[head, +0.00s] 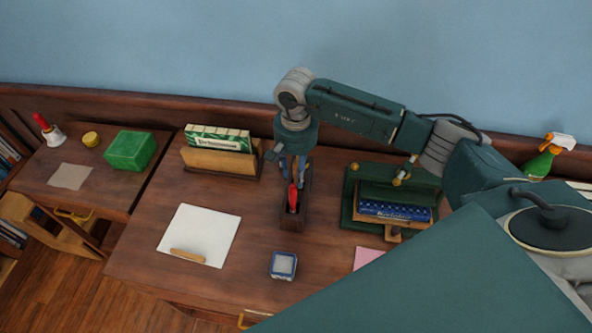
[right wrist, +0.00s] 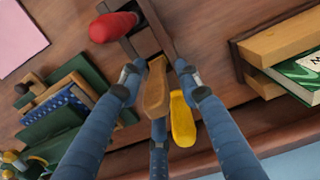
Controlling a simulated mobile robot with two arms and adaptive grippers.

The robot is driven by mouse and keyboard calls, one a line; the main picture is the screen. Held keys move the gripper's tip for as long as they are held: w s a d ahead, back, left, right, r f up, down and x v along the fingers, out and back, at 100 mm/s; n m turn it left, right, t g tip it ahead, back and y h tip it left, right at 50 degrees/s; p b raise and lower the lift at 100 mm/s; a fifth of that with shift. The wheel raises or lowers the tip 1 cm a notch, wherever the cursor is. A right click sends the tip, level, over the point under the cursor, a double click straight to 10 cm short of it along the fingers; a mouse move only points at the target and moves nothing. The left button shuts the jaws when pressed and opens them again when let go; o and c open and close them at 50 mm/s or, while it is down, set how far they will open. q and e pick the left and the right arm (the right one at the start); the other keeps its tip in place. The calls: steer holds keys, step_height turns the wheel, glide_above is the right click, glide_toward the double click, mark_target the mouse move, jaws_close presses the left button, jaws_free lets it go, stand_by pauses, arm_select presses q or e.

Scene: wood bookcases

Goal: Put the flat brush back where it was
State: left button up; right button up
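My right gripper (head: 292,172) points down over a narrow dark wooden holder (head: 293,222) on the desk. In the right wrist view its blue fingers (right wrist: 158,76) are spread around a brown wooden handle (right wrist: 157,92), with gaps visible on both sides. A yellow handle (right wrist: 183,120) is beside the brown one, near the right finger. A red handle (head: 293,198) stands in the holder's near part; it also shows in the right wrist view (right wrist: 112,26). No bristles show, so I cannot tell which handle is the flat brush's. My left gripper is out of view.
A white sheet (head: 200,232) with a small wooden piece (head: 187,256) lies left of the holder. A small blue-rimmed box (head: 283,265) stands in front. A book rack (head: 222,161) is at left, a green stand (head: 349,205) at right.

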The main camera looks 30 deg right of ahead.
steer(key=shift+r+p, duration=0.25)
steer(key=shift+p, duration=0.05)
step_height(320, 180, up, 11)
steer(key=b, duration=0.5)
steer(key=shift+r, duration=0.45)
steer(key=shift+s+a+f, duration=0.1)
